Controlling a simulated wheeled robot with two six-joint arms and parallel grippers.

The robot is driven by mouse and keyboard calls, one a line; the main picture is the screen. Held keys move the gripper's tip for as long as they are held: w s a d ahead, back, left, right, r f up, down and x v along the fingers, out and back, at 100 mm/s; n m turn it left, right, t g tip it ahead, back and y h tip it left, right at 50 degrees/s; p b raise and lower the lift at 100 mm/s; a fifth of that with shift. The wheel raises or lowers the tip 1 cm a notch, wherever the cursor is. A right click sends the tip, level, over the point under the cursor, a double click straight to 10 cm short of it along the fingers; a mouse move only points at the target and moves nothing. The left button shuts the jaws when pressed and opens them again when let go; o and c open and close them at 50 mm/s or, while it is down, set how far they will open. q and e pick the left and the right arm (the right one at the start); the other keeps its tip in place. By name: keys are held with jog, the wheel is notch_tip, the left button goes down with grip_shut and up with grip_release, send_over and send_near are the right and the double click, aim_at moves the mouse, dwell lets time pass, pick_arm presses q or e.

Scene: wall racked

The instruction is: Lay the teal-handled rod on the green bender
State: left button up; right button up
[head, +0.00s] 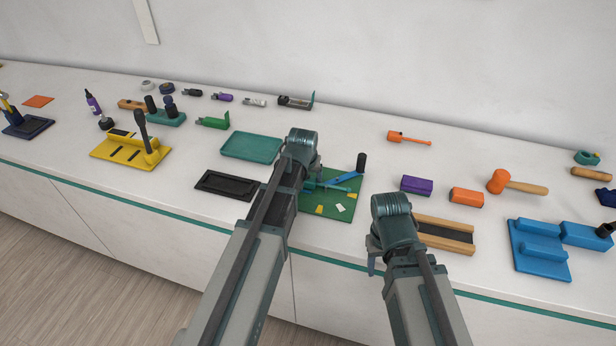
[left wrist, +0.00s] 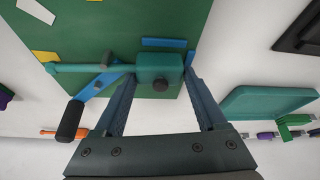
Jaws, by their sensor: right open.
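The green bender (head: 330,214) is a green board with a blue lever and a black grip (head: 361,161), lying near the counter's front edge. It also shows in the left wrist view (left wrist: 120,25), with yellow and white patches. The teal-handled rod (left wrist: 160,66) lies across my left gripper (left wrist: 161,72), whose fingers press the two sides of its teal handle block. Its thin rod runs left over the board and crosses the blue lever. Whether it touches the board I cannot tell. My right gripper (head: 374,258) is open and empty by the front edge, partly hidden by its arm.
A teal tray (head: 252,147) and a black tray (head: 227,185) lie left of the bender. A purple block (head: 416,186), an orange block (head: 466,196), a mallet (head: 515,183) and a wooden-railed block (head: 444,236) lie right. White counter is free behind the bender.

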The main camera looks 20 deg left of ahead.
pick_arm(q)
jog(key=shift+o, duration=1.4)
jog(key=shift+r, duration=0.2)
jog(key=p+v, duration=1.2)
jog(key=v, duration=0.1)
jog(key=shift+r+p, duration=0.3)
jog(key=shift+p, duration=0.1)
jog(key=shift+s, duration=0.1)
jog(key=s+d+f+m+g+b, duration=0.2)
jog(key=s+d+f+b, duration=0.2)
jog(key=s, duration=0.5)
jog(key=s+d+f+m+g+b, duration=0.3)
jog(key=s+d+f+b, duration=0.1)
jog(key=s+d, duration=0.4)
jog(key=shift+s+d+f+y, duration=0.35)
jog(key=shift+s+f+y, duration=0.05)
jog(key=shift+s+f, duration=0.5)
